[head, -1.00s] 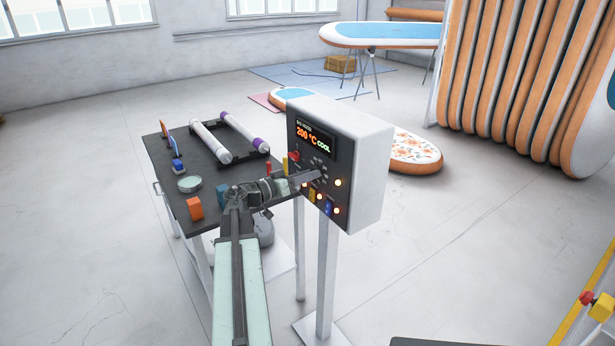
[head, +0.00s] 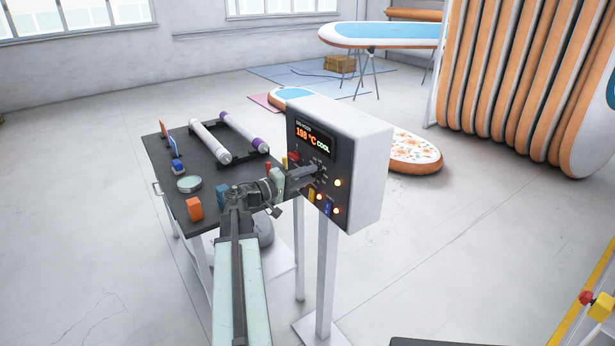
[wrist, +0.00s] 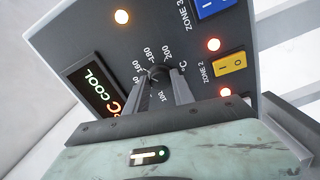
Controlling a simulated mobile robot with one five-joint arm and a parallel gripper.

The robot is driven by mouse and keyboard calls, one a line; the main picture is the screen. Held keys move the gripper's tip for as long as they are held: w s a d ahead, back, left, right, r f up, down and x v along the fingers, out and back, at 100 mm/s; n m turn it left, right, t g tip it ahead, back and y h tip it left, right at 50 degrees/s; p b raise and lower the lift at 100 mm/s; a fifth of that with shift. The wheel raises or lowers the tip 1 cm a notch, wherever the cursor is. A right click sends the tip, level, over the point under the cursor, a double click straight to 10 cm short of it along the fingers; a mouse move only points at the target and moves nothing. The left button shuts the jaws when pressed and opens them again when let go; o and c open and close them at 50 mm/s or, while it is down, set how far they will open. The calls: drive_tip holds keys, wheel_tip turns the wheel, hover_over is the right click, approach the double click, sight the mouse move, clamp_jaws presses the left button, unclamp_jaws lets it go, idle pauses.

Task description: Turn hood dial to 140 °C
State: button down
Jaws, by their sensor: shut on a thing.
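The hood control box (head: 355,165) stands on a white post, its dark panel facing my arm. Its display (head: 311,138) reads 198 °C and COOL. My gripper (head: 313,170) reaches the panel from the left, its jaws shut on the hood dial (wrist: 157,73). In the wrist view the two fingers (wrist: 168,90) close around the dial, which they mostly hide. Scale marks such as 160, 180 and 200 °C show around it. The dial's exact pointer position is hard to make out.
A dark worktable (head: 205,190) stands left of the box, with rollers (head: 212,141), an orange block (head: 195,208) and a round green-lidded tin (head: 189,183). Lit lamps and a yellow zone switch (wrist: 229,63) sit close beside the dial.

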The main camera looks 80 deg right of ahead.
drive_tip(key=shift+d+r+n, duration=0.1)
drive_tip(key=shift+r+n, duration=0.05)
drive_tip(key=shift+n, duration=3.95)
drive_tip(key=c, duration=1.1)
unclamp_jaws()
drive_tip(key=v, duration=0.7)
drive_tip(key=shift+w+a, duration=0.25)
drive_tip(key=shift+w, duration=0.05)
